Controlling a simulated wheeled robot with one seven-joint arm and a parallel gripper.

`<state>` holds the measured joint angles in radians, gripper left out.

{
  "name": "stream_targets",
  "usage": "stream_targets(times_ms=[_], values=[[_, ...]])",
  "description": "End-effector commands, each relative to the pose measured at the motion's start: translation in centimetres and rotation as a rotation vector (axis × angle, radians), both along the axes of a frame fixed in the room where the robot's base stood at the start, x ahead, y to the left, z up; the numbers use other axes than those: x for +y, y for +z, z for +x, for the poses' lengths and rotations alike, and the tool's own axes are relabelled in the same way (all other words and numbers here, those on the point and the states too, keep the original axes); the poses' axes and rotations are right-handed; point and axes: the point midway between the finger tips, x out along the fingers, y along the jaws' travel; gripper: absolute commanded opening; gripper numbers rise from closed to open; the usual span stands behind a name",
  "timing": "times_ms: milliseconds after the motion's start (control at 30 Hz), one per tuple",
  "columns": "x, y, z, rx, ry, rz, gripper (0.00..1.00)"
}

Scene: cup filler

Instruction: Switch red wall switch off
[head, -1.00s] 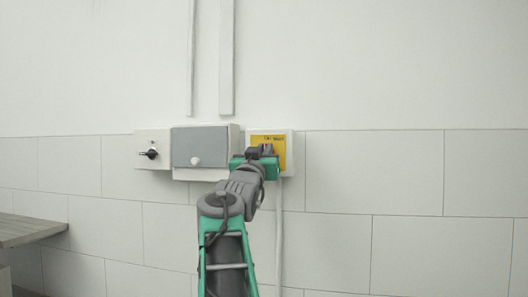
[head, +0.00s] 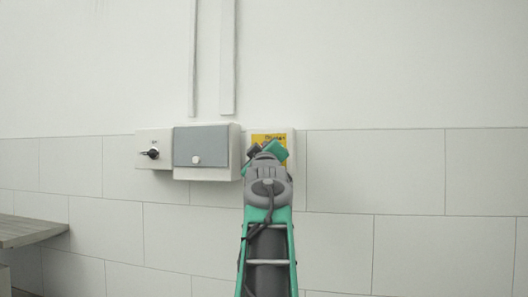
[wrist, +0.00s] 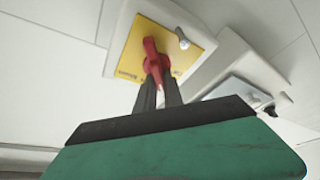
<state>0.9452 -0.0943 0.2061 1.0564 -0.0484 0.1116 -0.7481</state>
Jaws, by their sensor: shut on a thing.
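The red wall switch (wrist: 155,62) is a rotary handle on a yellow plate (wrist: 128,52) in the wrist view. My gripper (wrist: 158,88) is shut on the red handle, with its dark fingers at the handle's lower end. The handle's upper arm shows above the fingertips. In the head view the yellow plate (head: 268,138) sits in a white housing on the wall, and my tilted gripper (head: 262,150) covers its lower part. The red handle is hidden there.
Left of the switch is a white box with a grey cover (head: 200,146). Farther left is a white box with a black knob (head: 152,153). A grey table (head: 30,230) stands at the lower left. The wall to the right is bare.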

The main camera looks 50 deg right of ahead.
Motion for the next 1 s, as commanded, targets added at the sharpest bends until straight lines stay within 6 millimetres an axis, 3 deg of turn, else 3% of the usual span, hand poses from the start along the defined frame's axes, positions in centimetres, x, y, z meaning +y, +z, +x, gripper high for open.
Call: stream_targets(times_ms=[600,1000], values=[[-0.03,-0.11,0.13,0.525,-0.001,-0.224,0.00],[0.06,-0.38,0.22,0.740,-0.001,-0.318,0.00]])
